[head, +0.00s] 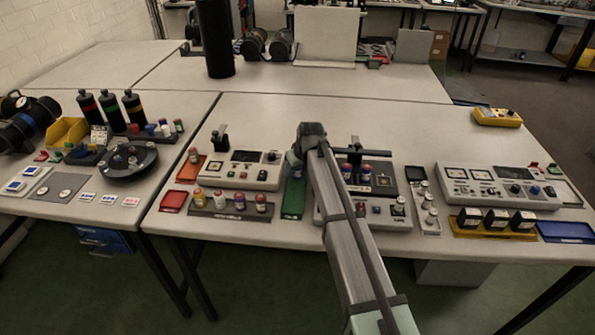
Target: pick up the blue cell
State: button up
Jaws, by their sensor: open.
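A small cylinder with a blue band, which looks like the blue cell (347,172), stands upright in the dark fixture just right of my arm. A similar cell with a red or orange band (366,174) stands beside it. Several more small cells stand in a dark rack (227,213) left of my arm; their colours are hard to tell, and one may carry some blue. My arm rises from the bottom and bends above the table, left of the blue-banded cell. My gripper's fingers cannot be made out; the arm hides that area.
A green tray (292,206) lies just left of my arm, with red trays (173,201) further left. A grey meter box (240,170) and another panel (490,187) flank the middle. A blue tray (566,232) lies far right.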

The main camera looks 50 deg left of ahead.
jog(key=shift+c, duration=0.3)
jog(key=c, duration=0.7)
jog(key=shift+r, duration=0.1)
